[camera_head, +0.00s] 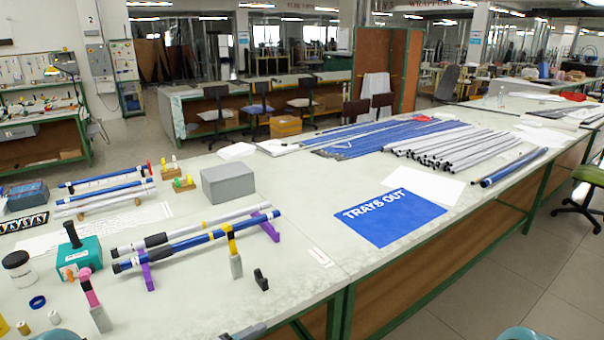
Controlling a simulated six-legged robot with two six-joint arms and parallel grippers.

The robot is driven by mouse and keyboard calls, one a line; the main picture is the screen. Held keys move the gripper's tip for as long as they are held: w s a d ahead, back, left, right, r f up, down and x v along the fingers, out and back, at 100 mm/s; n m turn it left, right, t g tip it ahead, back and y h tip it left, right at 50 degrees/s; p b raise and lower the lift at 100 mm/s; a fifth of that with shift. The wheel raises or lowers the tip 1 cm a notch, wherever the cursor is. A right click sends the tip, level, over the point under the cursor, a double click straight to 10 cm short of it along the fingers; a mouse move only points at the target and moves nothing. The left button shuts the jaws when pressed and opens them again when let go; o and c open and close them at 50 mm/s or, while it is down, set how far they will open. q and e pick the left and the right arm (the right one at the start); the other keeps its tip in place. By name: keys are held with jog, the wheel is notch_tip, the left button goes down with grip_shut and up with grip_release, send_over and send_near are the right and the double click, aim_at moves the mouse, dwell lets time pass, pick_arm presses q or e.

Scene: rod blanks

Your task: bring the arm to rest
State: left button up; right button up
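Neither of my grippers can be made out in the head view, so I cannot see what they hold. Rod blanks lie on the long pale worktable (290,195). A blue rod (195,241) and a white rod (190,228) rest side by side on purple stands (147,275) at the near left. Shorter blue and white rods (108,189) lie on a rack behind them. Several white rods with dark ends (450,145) and a bundle of blue rods (375,137) lie farther back.
A blue "TRAYS OUT" mat (390,216) lies near the front edge. A grey box (228,182), a teal block with a dark handle (79,256), a jar (18,267) and upright tools (95,300) crowd the left.

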pick_arm(q)
jog(key=s+f+g+y, duration=0.3)
jog(key=s+f+y, duration=0.3)
jog(key=s+f, duration=0.5)
jog(key=s+a+f+m+g+y, duration=0.1)
jog(key=s+f+m+g, duration=0.2)
jog(key=s, duration=0.5)
jog(key=s+a+f+m+g+y, duration=0.1)
jog(key=s+f+m+g, duration=0.3)
jog(key=s+m, duration=0.3)
jog(key=shift+s+f+y, duration=0.3)
jog(key=shift+s+f, duration=0.05)
jog(key=shift+s, duration=0.7)
pick_arm(e)
jog(key=shift+w, duration=0.15)
pick_arm(q)
jog(key=shift+c, duration=1)
pick_arm(e)
jog(key=c, duration=0.8)
pick_arm(q)
jog(key=shift+w+d, duration=0.15)
pick_arm(e)
jog(key=shift+w+d, duration=0.1)
jog(key=shift+c, duration=0.2)
